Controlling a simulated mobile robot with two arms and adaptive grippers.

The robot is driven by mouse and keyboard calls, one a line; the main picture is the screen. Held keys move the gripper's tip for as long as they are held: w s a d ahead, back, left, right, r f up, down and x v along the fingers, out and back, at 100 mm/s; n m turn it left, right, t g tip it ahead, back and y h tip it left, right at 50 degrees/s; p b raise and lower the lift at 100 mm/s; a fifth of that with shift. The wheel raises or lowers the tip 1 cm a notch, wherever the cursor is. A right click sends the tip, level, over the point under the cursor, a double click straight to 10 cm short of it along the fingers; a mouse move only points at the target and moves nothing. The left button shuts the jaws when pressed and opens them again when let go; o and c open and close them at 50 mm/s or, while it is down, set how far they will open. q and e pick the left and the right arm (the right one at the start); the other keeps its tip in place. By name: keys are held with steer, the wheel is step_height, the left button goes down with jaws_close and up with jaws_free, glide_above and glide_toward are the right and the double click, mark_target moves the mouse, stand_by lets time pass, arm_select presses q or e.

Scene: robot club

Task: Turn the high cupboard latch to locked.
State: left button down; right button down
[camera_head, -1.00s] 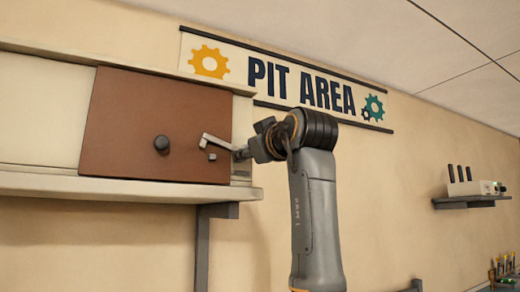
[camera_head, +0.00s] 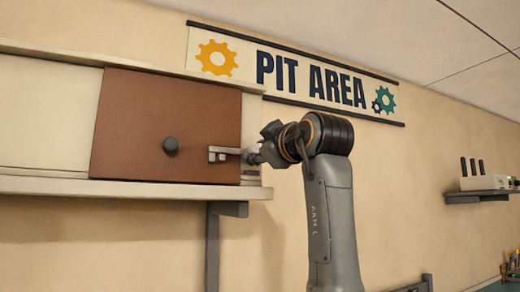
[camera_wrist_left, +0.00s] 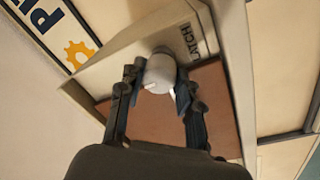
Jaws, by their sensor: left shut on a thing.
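The high cupboard has a brown door (camera_head: 130,125) with a dark round knob (camera_head: 170,145). At the door's right edge the pale latch bar (camera_head: 228,150) lies about level, its left end at the small catch on the door. My left gripper (camera_head: 256,154) is at the bar's right end, on the cupboard's side frame. In the left wrist view, my left gripper (camera_wrist_left: 157,80) is shut on the grey round latch knob (camera_wrist_left: 160,68), which has a white mark. A "LATCH" label (camera_wrist_left: 191,40) is beside it. The gripper partly hides the latch pivot. My right gripper is not in view.
The cupboard's ledge (camera_head: 60,187) runs below the door, with a dark bracket (camera_head: 212,240) under it. A "PIT AREA" sign (camera_head: 290,75) hangs above right. A small wall shelf (camera_head: 480,196) with a device is at far right.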

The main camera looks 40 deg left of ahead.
arm_select(q)
steer(key=shift+r, duration=0.25)
steer(key=c, duration=1.1)
jaws_free()
steer(key=shift+o, duration=0.9)
steer(key=shift+w+a+f, duration=0.1)
steer(key=shift+w+a, duration=0.05)
steer(key=shift+w, duration=0.05)
steer(key=shift+w+a+f, duration=0.1)
steer(key=shift+a+f, duration=0.1)
steer(key=shift+a, duration=0.1)
steer(key=v, duration=1.2)
